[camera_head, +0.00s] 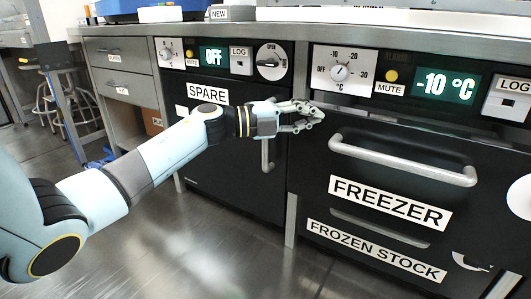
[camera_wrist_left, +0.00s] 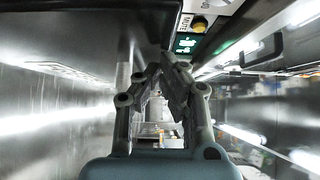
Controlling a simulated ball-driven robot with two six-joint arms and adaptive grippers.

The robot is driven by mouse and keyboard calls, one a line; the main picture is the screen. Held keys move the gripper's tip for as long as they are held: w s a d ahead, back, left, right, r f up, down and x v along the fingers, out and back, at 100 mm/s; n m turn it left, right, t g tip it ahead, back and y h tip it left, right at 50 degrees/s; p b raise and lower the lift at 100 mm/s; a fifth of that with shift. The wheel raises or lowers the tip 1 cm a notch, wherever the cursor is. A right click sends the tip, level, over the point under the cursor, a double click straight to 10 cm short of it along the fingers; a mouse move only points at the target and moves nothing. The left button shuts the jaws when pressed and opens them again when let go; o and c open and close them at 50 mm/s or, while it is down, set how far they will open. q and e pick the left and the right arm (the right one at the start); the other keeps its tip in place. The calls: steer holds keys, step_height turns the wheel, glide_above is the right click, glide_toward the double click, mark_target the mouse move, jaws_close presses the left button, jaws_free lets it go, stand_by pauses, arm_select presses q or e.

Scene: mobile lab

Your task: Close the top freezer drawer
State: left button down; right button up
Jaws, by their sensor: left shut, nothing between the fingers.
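The top freezer drawer (camera_head: 321,170) has a black front with a FREEZER label and a long pale bar handle (camera_head: 400,160). Its front seems to stand out from the cabinet, with a dark gap below the control panel; how far is hard to tell. My left gripper (camera_head: 318,113) is shut and empty, pointing right near the drawer's upper left corner, below the freezer dial. I cannot tell if it touches the drawer. In the left wrist view its fingertips (camera_wrist_left: 166,62) meet near a dark panel and the green display. My right gripper is not in view.
The lower FROZEN STOCK drawer (camera_head: 320,215) lies beneath. The SPARE unit (camera_head: 225,165) with a vertical handle (camera_head: 267,155) stands left, behind my left forearm. A countertop (camera_head: 330,29) runs above. Open floor (camera_head: 220,250) lies in front. Stools (camera_head: 60,100) stand far left.

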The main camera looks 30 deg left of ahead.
arm_select(q)
steer(key=shift+w+b, duration=0.7)
steer(key=shift+w, duration=2.65)
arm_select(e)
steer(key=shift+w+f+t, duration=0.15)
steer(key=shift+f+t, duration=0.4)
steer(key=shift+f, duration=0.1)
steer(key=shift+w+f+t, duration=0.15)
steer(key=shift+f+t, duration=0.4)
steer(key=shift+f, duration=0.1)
